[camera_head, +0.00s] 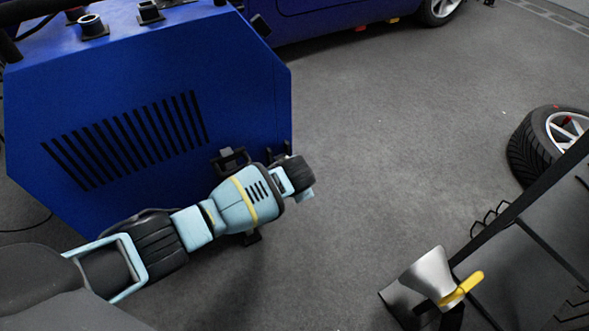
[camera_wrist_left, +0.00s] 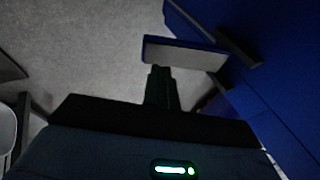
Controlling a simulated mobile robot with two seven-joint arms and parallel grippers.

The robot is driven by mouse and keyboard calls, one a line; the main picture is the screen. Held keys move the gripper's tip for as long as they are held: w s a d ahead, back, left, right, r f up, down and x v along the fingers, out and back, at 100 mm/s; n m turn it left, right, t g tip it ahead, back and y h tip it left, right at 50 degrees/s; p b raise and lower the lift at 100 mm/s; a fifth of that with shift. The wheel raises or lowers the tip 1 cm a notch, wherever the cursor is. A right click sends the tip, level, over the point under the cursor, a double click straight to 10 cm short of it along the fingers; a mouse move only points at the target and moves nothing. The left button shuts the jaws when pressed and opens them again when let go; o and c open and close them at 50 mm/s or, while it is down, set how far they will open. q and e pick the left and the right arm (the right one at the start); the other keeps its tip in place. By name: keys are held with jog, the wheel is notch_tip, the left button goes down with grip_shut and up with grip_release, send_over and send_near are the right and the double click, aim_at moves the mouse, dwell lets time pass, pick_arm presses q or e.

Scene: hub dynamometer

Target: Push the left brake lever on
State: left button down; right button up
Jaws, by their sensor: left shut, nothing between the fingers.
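The blue dynamometer cabinet (camera_head: 150,60) fills the upper left of the head view, and its blue side (camera_wrist_left: 285,80) is at the right of the wrist view. Black brackets (camera_head: 229,158) sit at its lower right edge, partly behind my left arm. In the left wrist view a flat grey plate with a dark edge (camera_wrist_left: 185,54), possibly the brake lever, lies just past the fingertips. My left gripper (camera_wrist_left: 157,70) is shut and empty, its tips close to the plate; I cannot tell whether they touch. In the head view, my left wrist hides the lever area. My right gripper is not in view.
Grey floor (camera_head: 390,130) is open right of the cabinet. A loose wheel (camera_head: 535,150) lies at the far right. A grey cone with a yellow handle (camera_head: 432,275) stands by a black frame at lower right. A blue car (camera_head: 330,18) is at the top.

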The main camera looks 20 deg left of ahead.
pick_arm(q)
jog(key=shift+f+b, duration=0.3)
jog(key=shift+f, duration=1.15)
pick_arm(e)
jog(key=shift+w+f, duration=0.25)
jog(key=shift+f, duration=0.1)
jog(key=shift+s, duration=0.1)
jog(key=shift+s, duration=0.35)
pick_arm(q)
jog(key=shift+a, duration=0.1)
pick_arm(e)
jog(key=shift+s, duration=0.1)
